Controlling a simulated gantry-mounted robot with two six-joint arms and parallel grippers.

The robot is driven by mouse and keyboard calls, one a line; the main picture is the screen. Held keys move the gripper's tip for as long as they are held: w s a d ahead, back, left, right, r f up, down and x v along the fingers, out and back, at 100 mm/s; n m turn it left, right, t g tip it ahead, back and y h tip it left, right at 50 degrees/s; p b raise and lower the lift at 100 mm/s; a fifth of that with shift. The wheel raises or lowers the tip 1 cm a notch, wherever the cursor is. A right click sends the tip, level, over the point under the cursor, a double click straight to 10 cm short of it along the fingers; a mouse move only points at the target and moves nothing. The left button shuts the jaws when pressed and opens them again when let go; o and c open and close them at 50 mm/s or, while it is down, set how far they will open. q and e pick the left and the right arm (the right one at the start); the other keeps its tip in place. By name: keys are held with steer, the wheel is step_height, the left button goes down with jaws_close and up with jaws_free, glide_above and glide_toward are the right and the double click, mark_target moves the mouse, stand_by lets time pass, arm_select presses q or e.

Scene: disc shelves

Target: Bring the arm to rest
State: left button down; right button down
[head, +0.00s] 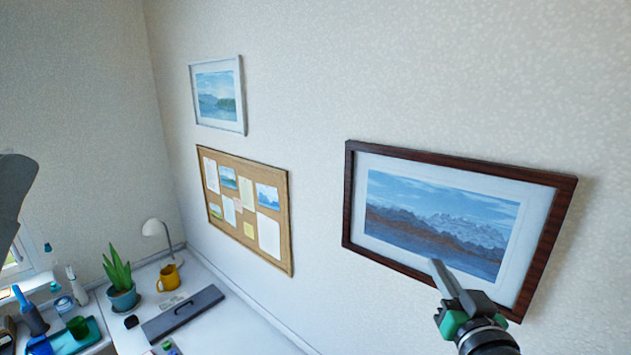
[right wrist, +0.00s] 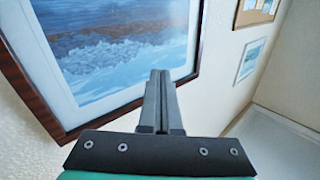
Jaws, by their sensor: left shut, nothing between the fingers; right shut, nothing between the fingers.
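My right gripper (head: 438,264) is in the lower right of the head view, in front of the dark-framed picture (head: 440,215) on the wall. Its fingers are together and hold nothing. In the right wrist view the shut fingers (right wrist: 160,75) point up past the frame's lower edge; whether they touch it I cannot tell. My left gripper is not seen; only a grey part that looks like my left arm (head: 12,190) shows at the left edge of the head view.
A corkboard (head: 280,235) and a small white-framed picture (head: 242,95) hang on the wall.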

steer(key=s+a+r+n+t+y, duration=0.1)
steer(key=s+a+r+t, duration=0.1)
steer(key=s+r, duration=0.35)
steer(key=s+a+r+t, duration=0.1)
steer(key=s+r+t, duration=0.1)
steer(key=r, duration=0.7)
steer(key=s+r+t, duration=0.2)
steer(key=s+r, duration=0.3)
steer(key=s, duration=0.2)
steer(key=s+r+n+t+y, duration=0.1)
steer(key=s+r+t, duration=0.2)
steer(key=s+r, duration=0.2)
steer(key=s, duration=0.3)
steer(key=shift+s+a+r+n+y+p, duration=0.25)
steer(key=shift+a+r+n+y+p, duration=0.05)
steer(key=shift+a+r+p, duration=0.05)
